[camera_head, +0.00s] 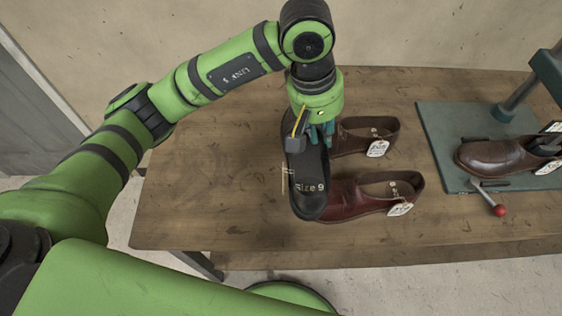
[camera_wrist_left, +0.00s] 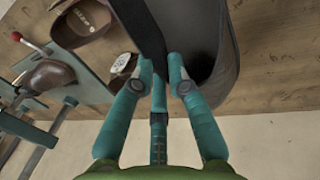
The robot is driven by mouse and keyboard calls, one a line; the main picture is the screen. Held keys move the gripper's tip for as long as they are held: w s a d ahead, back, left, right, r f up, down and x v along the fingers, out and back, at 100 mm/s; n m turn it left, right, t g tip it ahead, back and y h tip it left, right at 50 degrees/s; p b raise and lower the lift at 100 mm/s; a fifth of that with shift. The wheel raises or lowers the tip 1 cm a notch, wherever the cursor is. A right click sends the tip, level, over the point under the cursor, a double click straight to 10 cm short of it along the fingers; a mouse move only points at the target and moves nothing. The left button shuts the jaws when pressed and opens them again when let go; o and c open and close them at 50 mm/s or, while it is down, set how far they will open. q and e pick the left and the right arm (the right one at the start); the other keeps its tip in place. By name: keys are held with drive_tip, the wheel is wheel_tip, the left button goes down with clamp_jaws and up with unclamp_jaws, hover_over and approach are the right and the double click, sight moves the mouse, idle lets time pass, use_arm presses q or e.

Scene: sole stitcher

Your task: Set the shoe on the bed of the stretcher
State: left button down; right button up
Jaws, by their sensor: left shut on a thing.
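A black shoe (camera_head: 308,188) marked "Size 9" hangs from my left gripper (camera_head: 318,137), the marked face towards the head camera. The teal fingers are shut on its upper edge, and it partly covers two brown shoes behind. In the left wrist view the fingertips (camera_wrist_left: 160,68) pinch the wall of the black shoe (camera_wrist_left: 208,40), and its dark opening shows. The stretcher (camera_head: 445,130) stands at the right, with a green plate, a post and a red-knobbed lever. A dark brown shoe (camera_head: 490,155) sits over its plate. My right gripper is not in view.
Two tagged brown shoes, one farther back (camera_head: 362,138) and one reddish nearer the front (camera_head: 350,198), lie on the wooden table (camera_head: 210,190). The red knob (camera_head: 499,210) sticks out at the stretcher's front. The table's left part is clear.

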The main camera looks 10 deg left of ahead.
use_arm(q)
drive_tip(key=shift+a+f, duration=0.15)
drive_tip(key=shift+a, duration=0.2)
drive_tip(key=a+f+p, duration=0.1)
drive_tip(key=a+f, duration=0.2)
drive_tip(key=a+f+p, duration=0.2)
drive_tip(key=a+f, duration=0.1)
drive_tip(key=a, duration=0.1)
drive_tip(key=a+f+p, duration=0.2)
drive_tip(key=a+f, duration=0.1)
drive_tip(key=f, duration=0.1)
drive_tip(key=shift+w+a, duration=0.3)
drive_tip(key=shift+w, duration=0.05)
drive_tip(key=shift+f, duration=0.2)
drive_tip(key=shift+f, duration=0.1)
drive_tip(key=shift+f, duration=0.1)
drive_tip(key=c, duration=1.2)
unclamp_jaws()
